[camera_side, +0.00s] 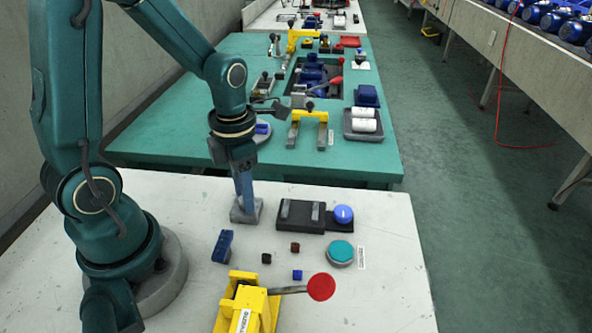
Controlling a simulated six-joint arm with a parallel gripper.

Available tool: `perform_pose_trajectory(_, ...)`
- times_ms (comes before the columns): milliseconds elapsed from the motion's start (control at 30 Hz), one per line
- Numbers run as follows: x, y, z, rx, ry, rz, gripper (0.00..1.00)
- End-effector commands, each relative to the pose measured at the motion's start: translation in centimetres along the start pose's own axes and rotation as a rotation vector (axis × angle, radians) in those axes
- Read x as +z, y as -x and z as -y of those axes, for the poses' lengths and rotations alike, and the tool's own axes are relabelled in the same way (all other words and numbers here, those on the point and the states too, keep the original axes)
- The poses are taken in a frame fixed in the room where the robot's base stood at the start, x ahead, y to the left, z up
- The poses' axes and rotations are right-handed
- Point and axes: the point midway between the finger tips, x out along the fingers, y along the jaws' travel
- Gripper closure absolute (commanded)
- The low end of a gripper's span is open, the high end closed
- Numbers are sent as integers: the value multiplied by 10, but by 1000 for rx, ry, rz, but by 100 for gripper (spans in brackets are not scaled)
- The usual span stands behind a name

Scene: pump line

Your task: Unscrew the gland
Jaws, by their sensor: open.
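My gripper (243,192) points down at the rear left of the white table. It is open, its narrow blue-grey lower part ending at a grey square piece (247,212). I cannot tell whether that piece is part of the gripper or a separate thing on the table. The gap between the fingers is not visible from this side. I cannot pick out the gland for certain; it may be hidden or too small to tell. A yellow fixture (267,308) stands at the front, with a grey lever ending in a red knob (321,287).
A dark tray (288,228) with grey pieces and a blue ball (343,214) lies right of my gripper. A teal round button (341,251), a blue block (222,247) and small cubes (295,247) lie in front. A green table (365,166) stands behind.

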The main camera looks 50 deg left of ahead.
Motion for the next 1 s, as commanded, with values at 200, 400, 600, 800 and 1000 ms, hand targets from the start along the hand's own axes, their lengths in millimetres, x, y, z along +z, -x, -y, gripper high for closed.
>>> perform_pose_trajectory(200, 1, 16, -1, 3, -1, 6, 57)
perform_pose_trajectory(400, 1, 31, 0, 2, -1, 4, 57)
perform_pose_trajectory(600, 0, 42, 0, 1, -1, 3, 57)
perform_pose_trajectory(800, 0, 44, 0, 1, -1, 1, 57)
perform_pose_trajectory(1000, 0, 44, 0, 1, -19, 1, 57)
